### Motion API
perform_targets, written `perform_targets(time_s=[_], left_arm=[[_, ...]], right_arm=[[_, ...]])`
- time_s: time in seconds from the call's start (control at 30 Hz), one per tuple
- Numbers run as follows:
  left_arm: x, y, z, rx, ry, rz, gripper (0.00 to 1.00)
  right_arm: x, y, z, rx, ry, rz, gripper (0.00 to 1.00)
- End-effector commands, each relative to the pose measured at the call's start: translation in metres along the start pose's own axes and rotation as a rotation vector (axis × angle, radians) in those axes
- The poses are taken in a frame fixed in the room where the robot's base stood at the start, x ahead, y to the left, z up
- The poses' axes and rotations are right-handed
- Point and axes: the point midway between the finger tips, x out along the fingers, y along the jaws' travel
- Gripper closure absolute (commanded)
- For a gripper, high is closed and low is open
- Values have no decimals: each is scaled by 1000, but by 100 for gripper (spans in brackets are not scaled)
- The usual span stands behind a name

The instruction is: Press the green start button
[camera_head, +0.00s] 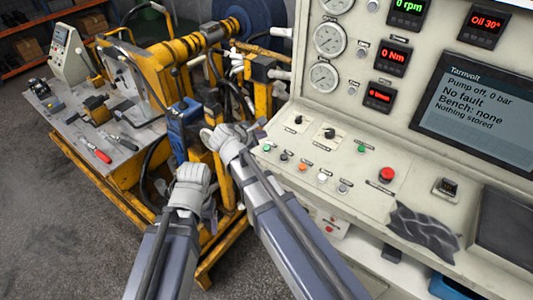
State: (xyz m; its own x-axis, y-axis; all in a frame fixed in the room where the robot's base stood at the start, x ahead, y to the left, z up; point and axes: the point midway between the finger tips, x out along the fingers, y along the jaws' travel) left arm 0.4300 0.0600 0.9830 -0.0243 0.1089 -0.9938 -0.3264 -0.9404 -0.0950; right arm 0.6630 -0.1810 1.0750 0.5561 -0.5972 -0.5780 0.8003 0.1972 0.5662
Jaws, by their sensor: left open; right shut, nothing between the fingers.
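The control panel (400,215) on the right carries two small green controls: one (361,149) up and left of a red mushroom button, and one (267,148) at the panel's left end. Their labels are too small to read, so I cannot tell which is the start button. My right gripper (216,137) is shut and empty, left of the panel's left edge and apart from both green controls. My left gripper (194,174) is open and empty, lower and further left, in front of the yellow machine frame.
The red mushroom button (387,174), an orange button (303,167), a white button (322,177) and dark knobs share the panel. A dark cloth (425,228) lies on its front. The display (478,110) reads "Pump off, 0 bar". A yellow test rig (165,70) and tool bench (85,125) stand left.

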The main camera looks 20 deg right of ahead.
Motion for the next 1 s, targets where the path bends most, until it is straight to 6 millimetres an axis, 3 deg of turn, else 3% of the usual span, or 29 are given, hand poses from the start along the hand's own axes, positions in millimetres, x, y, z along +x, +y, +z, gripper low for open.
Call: perform_targets(time_s=[0.03, 0.1, 0.3, 1.0], left_arm=[[15, 1, -1, 0, 0, 0, 24], [24, 2, -1, -1, 0, 0, 24], [41, 4, -2, -1, 0, 0, 24], [41, 4, -2, 0, 0, 0, 24]], right_arm=[[10, -8, -8, 0, 0, 0, 100], [17, -13, -13, 0, 0, 0, 100], [28, -21, -21, 0, 0, 0, 100], [29, -21, -21, 0, 0, 0, 100]])
